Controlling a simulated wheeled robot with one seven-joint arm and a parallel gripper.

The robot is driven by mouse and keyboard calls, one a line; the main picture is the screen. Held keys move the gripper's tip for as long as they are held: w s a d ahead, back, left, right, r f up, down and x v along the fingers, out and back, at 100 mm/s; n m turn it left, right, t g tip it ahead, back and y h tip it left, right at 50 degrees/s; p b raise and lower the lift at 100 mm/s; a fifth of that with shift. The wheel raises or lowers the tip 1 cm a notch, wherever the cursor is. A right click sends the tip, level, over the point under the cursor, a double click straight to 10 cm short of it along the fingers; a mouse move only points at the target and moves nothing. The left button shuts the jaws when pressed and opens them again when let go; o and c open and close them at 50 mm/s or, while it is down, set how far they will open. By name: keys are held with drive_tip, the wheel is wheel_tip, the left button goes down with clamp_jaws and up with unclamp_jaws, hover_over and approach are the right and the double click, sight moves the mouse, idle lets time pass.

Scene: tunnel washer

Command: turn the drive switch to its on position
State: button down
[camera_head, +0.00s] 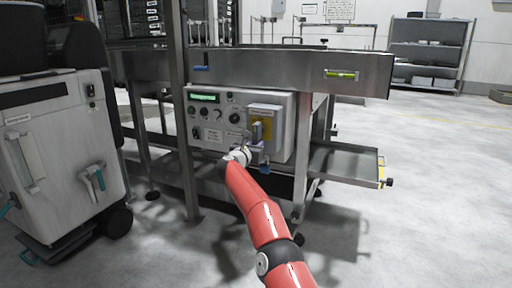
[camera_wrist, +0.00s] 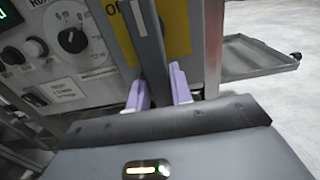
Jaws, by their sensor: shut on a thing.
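The drive switch is a dark grey lever handle (camera_wrist: 147,42) in front of a yellow plate (camera_wrist: 177,30) on the control panel. The plate also shows in the head view (camera_head: 267,124), under a grey cover. In the wrist view my gripper (camera_wrist: 160,92) has one pale purple finger on each side of the lever and is shut on it. The lever stands nearly upright there, leaning slightly. In the head view my gripper (camera_head: 257,147) is at the lower front of the yellow plate. The lettering on the plate is mostly hidden by the lever.
The control panel (camera_head: 207,135) has a green display, several knobs and a dial (camera_wrist: 72,40). A blue item (camera_head: 265,169) hangs below the plate. A metal tray (camera_head: 345,163) juts out right. A grey cart (camera_head: 62,150) stands left. The floor at right is clear.

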drive_tip(key=shift+a+f, duration=0.1)
drive_tip(key=shift+a, duration=0.05)
drive_tip(key=c, duration=1.2)
unclamp_jaws()
drive_tip(key=shift+c, duration=0.2)
drive_tip(key=shift+s, duration=0.15)
drive_tip(key=b+v, duration=0.2)
drive_tip(key=v, duration=0.5)
drive_tip(key=shift+s+a+b, duration=0.15)
drive_tip(key=shift+s+b, duration=0.15)
drive_tip(key=shift+b, duration=0.1)
